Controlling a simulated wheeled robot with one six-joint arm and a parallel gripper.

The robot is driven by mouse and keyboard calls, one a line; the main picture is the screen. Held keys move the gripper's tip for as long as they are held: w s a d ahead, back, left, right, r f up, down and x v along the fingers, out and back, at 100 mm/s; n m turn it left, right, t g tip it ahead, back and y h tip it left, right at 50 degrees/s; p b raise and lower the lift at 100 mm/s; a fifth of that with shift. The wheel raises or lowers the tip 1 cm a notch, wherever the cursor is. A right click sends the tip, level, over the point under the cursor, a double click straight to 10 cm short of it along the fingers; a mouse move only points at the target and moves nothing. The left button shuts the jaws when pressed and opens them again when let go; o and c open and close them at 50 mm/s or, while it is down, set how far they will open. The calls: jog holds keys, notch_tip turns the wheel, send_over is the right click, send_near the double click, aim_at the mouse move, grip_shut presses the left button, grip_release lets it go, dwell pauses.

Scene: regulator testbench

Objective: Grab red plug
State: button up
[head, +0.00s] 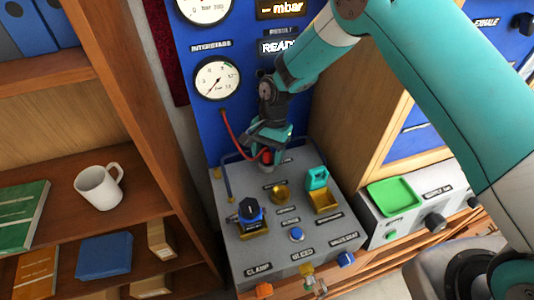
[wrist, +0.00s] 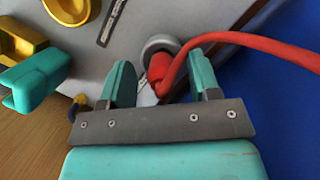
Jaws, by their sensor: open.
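The red plug (head: 267,157) sits at the back of the grey testbench panel, with its red hose running up to the blue board. In the wrist view the red plug (wrist: 160,72) stands in a round grey socket, and its hose (wrist: 240,42) curves off to the right. My gripper (head: 268,145) is over the plug in the head view. In the wrist view my gripper (wrist: 160,78) is open, with one teal finger on each side of the plug. The plug is nearer the right finger, and I cannot tell whether they touch. The head view partly hides the plug behind my gripper.
The blue gauge board rises behind. A shelf with a white mug (head: 98,187) stands left.

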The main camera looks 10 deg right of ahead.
jog(key=shift+a, duration=0.1)
jog(key=c, duration=1.1)
jog(key=shift+o, duration=0.2)
